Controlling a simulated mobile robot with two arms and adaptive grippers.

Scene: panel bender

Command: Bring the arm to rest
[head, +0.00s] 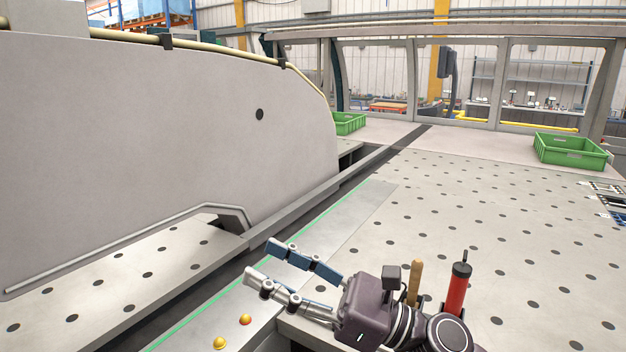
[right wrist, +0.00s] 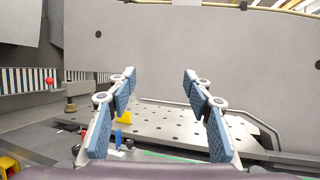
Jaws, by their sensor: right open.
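My right gripper (head: 262,262) is in the lower middle of the head view, over the bender's front strip, its fingers pointing left toward the large grey machine side plate (head: 170,130). Its fingers are spread apart with nothing between them. The right wrist view shows the same open gripper (right wrist: 158,82), with the grey plate and a perforated bed (right wrist: 165,122) beyond the fingertips. My left gripper shows in neither view.
A red cylinder (head: 457,288) and a wooden handle (head: 415,283) stand close beside my right wrist. Green crates stand at the back (head: 348,123) and right (head: 570,150). The perforated table (head: 480,215) is mostly clear. Yellow and red knobs (head: 220,342) sit below the gripper.

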